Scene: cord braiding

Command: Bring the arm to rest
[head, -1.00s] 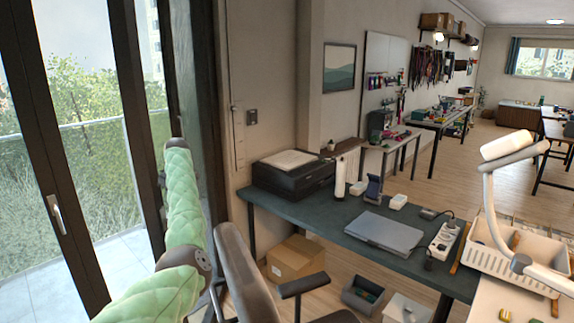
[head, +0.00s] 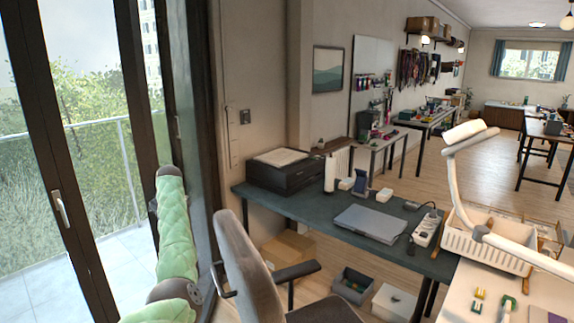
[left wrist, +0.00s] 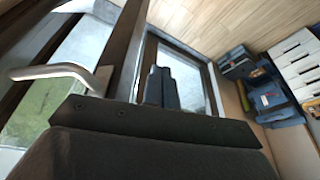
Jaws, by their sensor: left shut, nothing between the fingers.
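My left arm, in a green quilted sleeve (head: 175,235), stands upright at the left of the head view, close to the dark-framed glass door. Its gripper cannot be made out in the head view. In the left wrist view my left gripper (left wrist: 160,86) shows as dark fingers together, with nothing between them. A metal door handle (left wrist: 60,73) shows at the left of that view. How far the gripper is from the door cannot be told. My right gripper is in neither view.
An office chair (head: 245,270) stands beside my left arm. Behind it a dark desk (head: 310,212) holds a printer (head: 285,172), a closed laptop (head: 370,223) and a power strip (head: 427,230). A white basket (head: 490,240) and white lamp (head: 455,185) are at the right.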

